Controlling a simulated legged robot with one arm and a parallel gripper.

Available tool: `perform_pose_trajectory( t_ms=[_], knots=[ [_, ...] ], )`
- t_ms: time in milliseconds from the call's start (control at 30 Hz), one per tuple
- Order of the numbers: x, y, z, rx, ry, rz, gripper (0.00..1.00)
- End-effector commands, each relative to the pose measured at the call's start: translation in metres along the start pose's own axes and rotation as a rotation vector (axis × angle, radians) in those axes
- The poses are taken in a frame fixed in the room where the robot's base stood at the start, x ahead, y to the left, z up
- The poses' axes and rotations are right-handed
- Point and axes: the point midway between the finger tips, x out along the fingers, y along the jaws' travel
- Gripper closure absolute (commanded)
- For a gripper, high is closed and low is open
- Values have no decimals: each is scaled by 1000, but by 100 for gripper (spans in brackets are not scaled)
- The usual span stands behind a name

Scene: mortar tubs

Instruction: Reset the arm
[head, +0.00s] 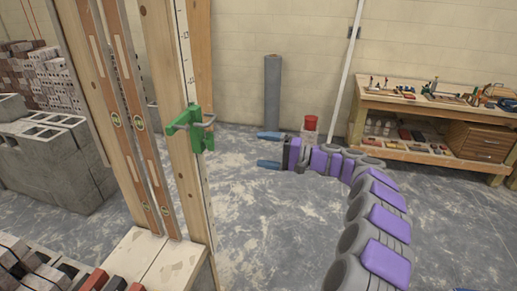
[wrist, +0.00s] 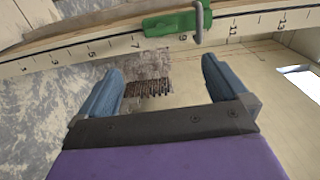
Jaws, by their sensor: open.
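My gripper (head: 269,150) is at the end of my purple and grey arm, which reaches left across the middle of the head view. Its two blue fingers are spread apart with nothing between them. In the wrist view my gripper (wrist: 163,85) also shows open and empty. A green clamp (head: 192,129) sits on the upright measuring board (head: 188,70), left of my gripper with a gap between. In the wrist view the green clamp (wrist: 177,24) and the numbered board (wrist: 100,50) lie beyond the fingertips.
Grey blocks (head: 50,165) and brick stacks (head: 38,75) stand at the left. Wooden spirit levels (head: 125,120) lean beside the board. A workbench (head: 430,105) with tools stands at the back right. A grey roll (head: 272,90) stands by the wall. The dusty floor (head: 260,225) in the middle is clear.

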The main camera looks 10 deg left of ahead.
Motion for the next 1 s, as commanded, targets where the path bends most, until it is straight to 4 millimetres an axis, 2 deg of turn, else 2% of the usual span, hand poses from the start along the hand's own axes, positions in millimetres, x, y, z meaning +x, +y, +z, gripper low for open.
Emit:
perform_pose_trajectory(
  t_ms=[300, 467, 567, 733, 867, 1000],
  knots=[
    [0, -1, 2, 1, -4, 2, 0],
    [6, -15, 23, 17, -44, 26, 0],
    [13, -29, 53, 30, -96, 65, 0],
    [18, -47, 115, 44, -191, 171, 0],
    [14, -51, 162, 44, -249, 278, 0],
    [1, -48, 214, 32, -298, 411, 0]
  ],
)
